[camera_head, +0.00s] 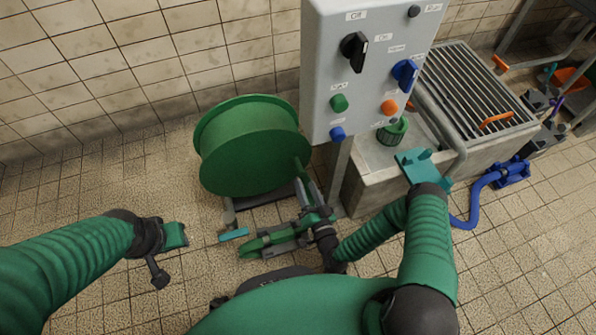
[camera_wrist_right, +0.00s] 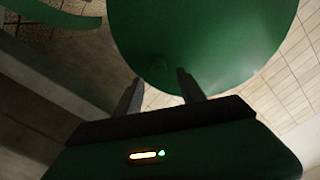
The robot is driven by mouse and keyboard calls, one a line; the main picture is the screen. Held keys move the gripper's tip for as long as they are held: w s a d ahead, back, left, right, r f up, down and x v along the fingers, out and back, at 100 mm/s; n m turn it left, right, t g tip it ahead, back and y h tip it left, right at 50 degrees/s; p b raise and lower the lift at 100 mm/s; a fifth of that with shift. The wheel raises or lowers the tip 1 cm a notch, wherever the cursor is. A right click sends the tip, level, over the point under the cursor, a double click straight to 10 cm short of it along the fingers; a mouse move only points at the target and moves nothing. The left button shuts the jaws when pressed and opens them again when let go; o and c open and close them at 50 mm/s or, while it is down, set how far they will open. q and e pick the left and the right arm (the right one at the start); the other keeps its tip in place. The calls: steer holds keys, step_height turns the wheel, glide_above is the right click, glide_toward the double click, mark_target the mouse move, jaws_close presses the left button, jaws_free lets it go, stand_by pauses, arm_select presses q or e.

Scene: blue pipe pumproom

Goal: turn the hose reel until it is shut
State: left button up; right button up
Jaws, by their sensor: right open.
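The hose reel (camera_head: 245,148) is a large green drum on a stand on the tiled floor, left of the grey control box. Its green face also fills the upper middle of the right wrist view (camera_wrist_right: 200,40). My right gripper (camera_head: 305,185) is at the reel's lower right edge. In the right wrist view its two dark fingers (camera_wrist_right: 158,88) are apart, with nothing clearly between them, and point at the reel's face. I cannot tell whether they touch it. My left gripper (camera_head: 165,250) hangs over the floor left of the reel, away from it; its finger state is unclear.
The grey control box (camera_head: 368,75) with switches and buttons stands close right of the reel. Behind it is a concrete plinth with a metal grate (camera_head: 470,90). A blue hose (camera_head: 475,200) lies at right. The floor at left is clear.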

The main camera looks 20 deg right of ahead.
steer(key=w+b, duration=0.1)
steer(key=w, duration=0.1)
steer(key=w+b, duration=0.1)
steer(key=w, duration=0.2)
steer(key=w+b, duration=0.1)
steer(key=w, duration=0.1)
steer(key=shift+w+f, duration=0.2)
steer(key=shift+f, duration=0.05)
steer(key=shift+w+r, duration=0.2)
steer(key=shift+w, duration=0.25)
jaws_close()
steer(key=shift+f, duration=0.1)
stand_by(0.4)
